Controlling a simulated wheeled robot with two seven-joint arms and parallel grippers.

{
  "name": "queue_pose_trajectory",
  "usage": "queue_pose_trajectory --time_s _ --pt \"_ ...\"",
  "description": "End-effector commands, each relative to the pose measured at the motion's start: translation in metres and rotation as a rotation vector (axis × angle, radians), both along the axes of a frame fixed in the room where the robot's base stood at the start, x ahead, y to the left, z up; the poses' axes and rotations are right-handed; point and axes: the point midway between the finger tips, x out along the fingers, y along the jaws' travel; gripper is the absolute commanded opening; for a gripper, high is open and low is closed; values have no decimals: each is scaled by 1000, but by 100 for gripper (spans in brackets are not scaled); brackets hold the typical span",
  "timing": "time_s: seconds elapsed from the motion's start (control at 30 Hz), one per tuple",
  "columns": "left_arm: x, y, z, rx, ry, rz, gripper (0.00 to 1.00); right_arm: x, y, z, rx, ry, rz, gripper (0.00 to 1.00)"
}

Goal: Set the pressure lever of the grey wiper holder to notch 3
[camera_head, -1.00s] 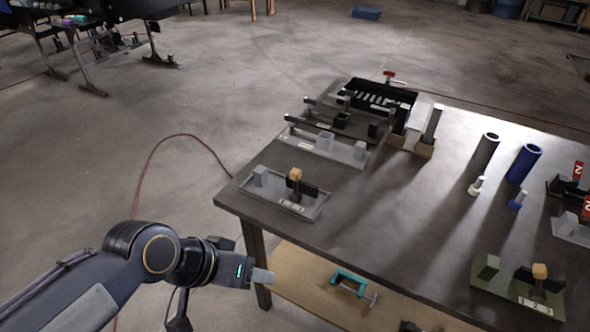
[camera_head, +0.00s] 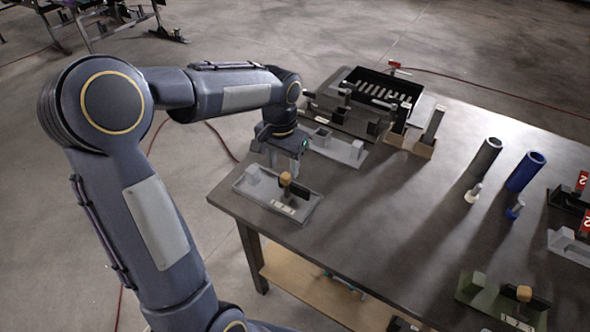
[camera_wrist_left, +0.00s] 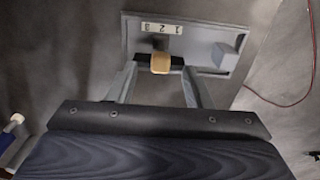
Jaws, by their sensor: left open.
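The grey wiper holder (camera_head: 240,186) lies near the table's left corner, with a grey block at its left end and a numbered strip (camera_head: 283,209) along its front. Its lever has an orange knob (camera_head: 285,178) and a black part beside it. In the left wrist view the knob (camera_wrist_left: 160,63) shows in front of the strip (camera_wrist_left: 162,28), roughly in line with the 2; the exact notch is unclear. My left gripper (camera_head: 284,169) points down over the holder, open and empty. In the left wrist view its fingers (camera_wrist_left: 158,72) stand either side of the knob, apparently not touching it.
A green holder (camera_head: 473,294) with a similar orange knob stands at the front right. Another light grey holder (camera_head: 340,149) and a black tray (camera_head: 412,86) are behind my gripper. Dark (camera_head: 487,158) and blue (camera_head: 526,171) cylinders stand at the right. The table middle is clear.

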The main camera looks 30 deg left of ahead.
Motion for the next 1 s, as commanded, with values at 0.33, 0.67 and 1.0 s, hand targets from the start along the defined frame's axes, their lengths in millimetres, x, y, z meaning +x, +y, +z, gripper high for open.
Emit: queue_pose_trajectory --time_s 0.33,0.67,1.0 --pt "9 1 -35 10 23 -9 45 0 0 4 0 0 0 33" --pt "9 1 -79 11 20 -8 45 0 0 8 0 0 0 33" --pt "9 1 -84 9 17 -7 45 0 0 8 0 0 0 33"
